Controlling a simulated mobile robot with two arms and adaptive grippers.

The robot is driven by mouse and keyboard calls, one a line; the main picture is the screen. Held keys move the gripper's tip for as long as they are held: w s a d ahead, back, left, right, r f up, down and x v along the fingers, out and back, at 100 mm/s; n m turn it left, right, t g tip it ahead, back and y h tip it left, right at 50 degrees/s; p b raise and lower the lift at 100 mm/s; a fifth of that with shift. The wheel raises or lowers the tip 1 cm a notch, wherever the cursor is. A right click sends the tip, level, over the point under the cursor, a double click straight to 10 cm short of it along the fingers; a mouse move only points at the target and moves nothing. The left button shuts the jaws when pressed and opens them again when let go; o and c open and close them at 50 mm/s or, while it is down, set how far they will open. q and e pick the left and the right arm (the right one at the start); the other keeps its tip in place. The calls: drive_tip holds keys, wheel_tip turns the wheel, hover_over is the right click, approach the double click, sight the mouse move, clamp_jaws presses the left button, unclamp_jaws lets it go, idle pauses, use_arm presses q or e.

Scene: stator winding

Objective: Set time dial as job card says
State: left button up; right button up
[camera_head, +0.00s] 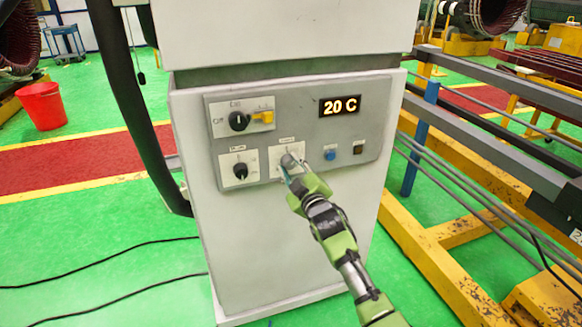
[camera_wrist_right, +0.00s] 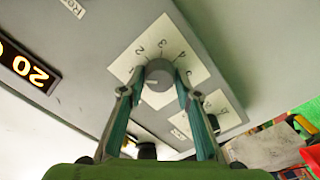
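The grey control panel (camera_head: 295,125) on the white cabinet carries a row of knobs. The time dial seems to be the grey round knob (camera_wrist_right: 159,74) on a white plate numbered around it; the label is too small to read. A pale pointer line on it points down-left in the wrist view. My right gripper (camera_head: 290,170) is at this knob, its two fingers (camera_wrist_right: 159,80) on either side of it and very close. Whether they press on it I cannot tell. My left gripper is not in view. No job card shows.
A display (camera_head: 340,106) reads 20 C. A yellow frame (camera_head: 440,265) stands right of the cabinet.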

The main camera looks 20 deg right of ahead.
drive_tip(key=c, duration=0.4)
drive_tip(key=shift+c, duration=0.2)
